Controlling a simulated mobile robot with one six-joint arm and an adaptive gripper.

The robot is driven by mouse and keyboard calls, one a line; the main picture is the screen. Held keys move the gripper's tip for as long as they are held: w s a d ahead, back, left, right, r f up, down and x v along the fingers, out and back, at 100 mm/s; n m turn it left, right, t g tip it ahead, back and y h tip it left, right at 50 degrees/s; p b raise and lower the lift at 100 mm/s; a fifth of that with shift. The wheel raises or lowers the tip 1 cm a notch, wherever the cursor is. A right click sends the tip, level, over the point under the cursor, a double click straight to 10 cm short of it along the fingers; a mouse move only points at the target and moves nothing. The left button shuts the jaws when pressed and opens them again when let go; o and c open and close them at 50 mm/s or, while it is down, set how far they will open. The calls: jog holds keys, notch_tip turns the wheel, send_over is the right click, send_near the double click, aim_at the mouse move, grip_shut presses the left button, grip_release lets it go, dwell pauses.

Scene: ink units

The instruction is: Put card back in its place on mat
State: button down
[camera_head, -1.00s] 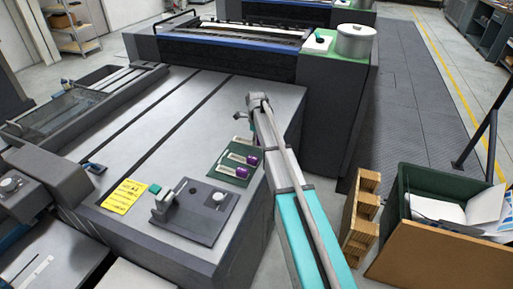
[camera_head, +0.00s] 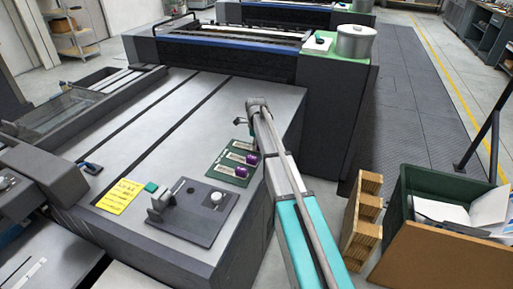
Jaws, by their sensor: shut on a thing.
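The green mat (camera_head: 233,161) lies on the right part of the grey machine top, near its right edge. Pale strips with purple ends lie in rows on it. My gripper (camera_head: 240,122) is small and dark at the end of my arm, just above the mat's far end in the picture. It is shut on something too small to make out. I cannot tell which of the pale pieces is the card, or whether the held thing touches the mat. My wrist and arm pass close along the mat's right side.
A dark plate with a grey device (camera_head: 191,208) stands in front of the mat. A yellow note (camera_head: 120,196) lies left of it. The machine top (camera_head: 165,135) is clear further left. A wooden pallet (camera_head: 361,218) and an open bin (camera_head: 436,235) stand right of my arm.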

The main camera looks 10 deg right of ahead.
jog(key=shift+f, duration=0.15)
jog(key=shift+c, duration=1.7)
grip_release()
jog(key=shift+r, duration=0.2)
notch_tip(320, 180, up, 12)
jog(key=p, duration=1.2)
